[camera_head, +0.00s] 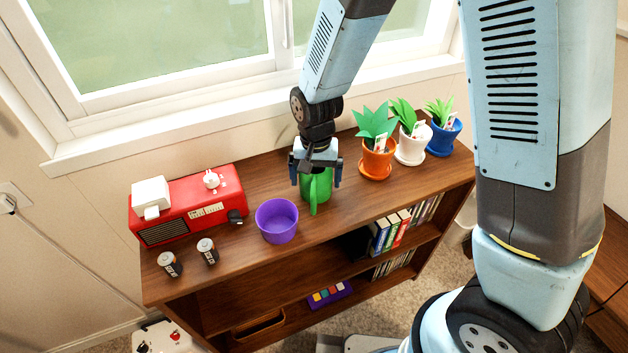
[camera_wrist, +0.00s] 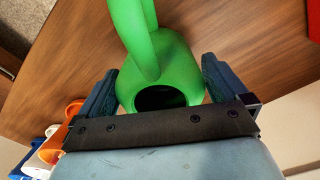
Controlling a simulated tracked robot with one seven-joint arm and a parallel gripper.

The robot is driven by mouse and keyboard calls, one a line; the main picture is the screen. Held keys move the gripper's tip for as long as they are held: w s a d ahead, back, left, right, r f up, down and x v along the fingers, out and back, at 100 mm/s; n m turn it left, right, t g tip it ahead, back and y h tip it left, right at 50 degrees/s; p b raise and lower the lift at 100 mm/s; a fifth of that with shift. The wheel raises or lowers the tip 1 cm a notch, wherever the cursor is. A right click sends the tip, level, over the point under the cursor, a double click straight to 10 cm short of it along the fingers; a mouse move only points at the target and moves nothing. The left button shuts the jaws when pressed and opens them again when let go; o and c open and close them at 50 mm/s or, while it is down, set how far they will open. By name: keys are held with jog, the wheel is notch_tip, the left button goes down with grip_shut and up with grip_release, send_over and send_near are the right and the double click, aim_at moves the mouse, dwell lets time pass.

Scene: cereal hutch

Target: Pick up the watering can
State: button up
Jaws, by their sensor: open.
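The green watering can (camera_head: 316,186) stands on the wooden hutch top, to the right of a purple bowl. My gripper (camera_head: 316,178) is directly above it, pointing down, with one finger on each side of the can's body. In the wrist view, the can (camera_wrist: 160,75) sits between the two open fingers of my gripper (camera_wrist: 160,85), with its dark opening and its handle facing the camera. Small gaps show between the fingers and the can. The far lower part of the can is hidden.
The purple bowl (camera_head: 277,221) is close on the left. A red radio (camera_head: 187,204) and two batteries (camera_head: 207,251) are farther left. Plants in an orange pot (camera_head: 378,160), a white pot (camera_head: 411,147) and a blue pot (camera_head: 443,137) stand right. The window wall is behind.

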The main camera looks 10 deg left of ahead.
jog(key=shift+f, duration=0.6)
jog(key=c, duration=1.1)
